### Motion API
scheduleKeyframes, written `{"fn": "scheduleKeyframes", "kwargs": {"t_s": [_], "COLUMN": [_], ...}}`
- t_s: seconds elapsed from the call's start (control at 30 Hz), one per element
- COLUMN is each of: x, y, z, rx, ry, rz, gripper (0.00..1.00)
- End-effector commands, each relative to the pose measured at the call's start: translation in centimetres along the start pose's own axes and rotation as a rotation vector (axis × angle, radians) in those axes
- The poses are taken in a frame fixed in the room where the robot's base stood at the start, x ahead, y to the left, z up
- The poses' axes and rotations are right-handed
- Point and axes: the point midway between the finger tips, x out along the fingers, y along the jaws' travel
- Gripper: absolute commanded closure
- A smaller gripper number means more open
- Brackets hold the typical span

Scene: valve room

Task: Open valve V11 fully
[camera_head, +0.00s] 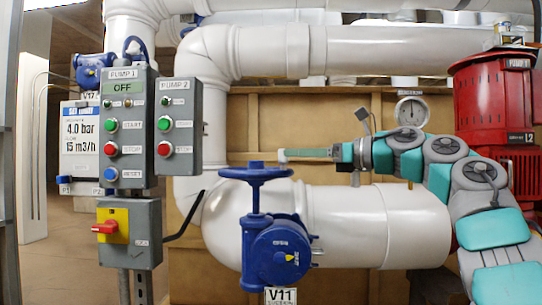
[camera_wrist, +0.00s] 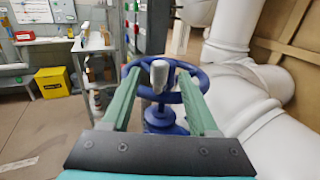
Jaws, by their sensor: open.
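Valve V11 (camera_head: 277,252) is blue, with its label plate (camera_head: 280,297) at the lower middle of the head view. Its blue handwheel (camera_head: 256,173) lies flat on top of an upright stem. The handwheel (camera_wrist: 199,83) also shows ahead in the wrist view, with a pale grey upright knob (camera_wrist: 158,74) that appears between my fingertips. My gripper (camera_head: 285,154) reaches in from the right, at the right edge of the wheel and slightly above it. In the wrist view my gripper (camera_wrist: 159,70) has its fingers apart, overlapping the wheel. I cannot tell whether they touch it.
White pipes (camera_head: 375,222) run behind and right of the valve. A pump control box (camera_head: 130,130) and a red-handled switch box (camera_head: 128,232) stand to the left. A red pump (camera_head: 490,105) is at right. The wrist view shows a yellow box (camera_wrist: 52,82) on the floor.

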Motion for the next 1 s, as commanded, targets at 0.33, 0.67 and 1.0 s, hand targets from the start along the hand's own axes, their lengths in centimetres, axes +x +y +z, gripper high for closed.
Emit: {"fn": "scheduleKeyframes", "kwargs": {"t_s": [0.33, 0.67, 1.0], "x": [2.9, 7.3, 7.7], "y": [0.0, -0.1, -0.1], "z": [0.1, 0.0, -0.1], "rx": [-0.004, -0.001, -0.002], "ry": [0.004, 0.002, 0.001], "rz": [0.003, 0.001, 0.000], "gripper": [0.39, 0.39, 0.45]}}
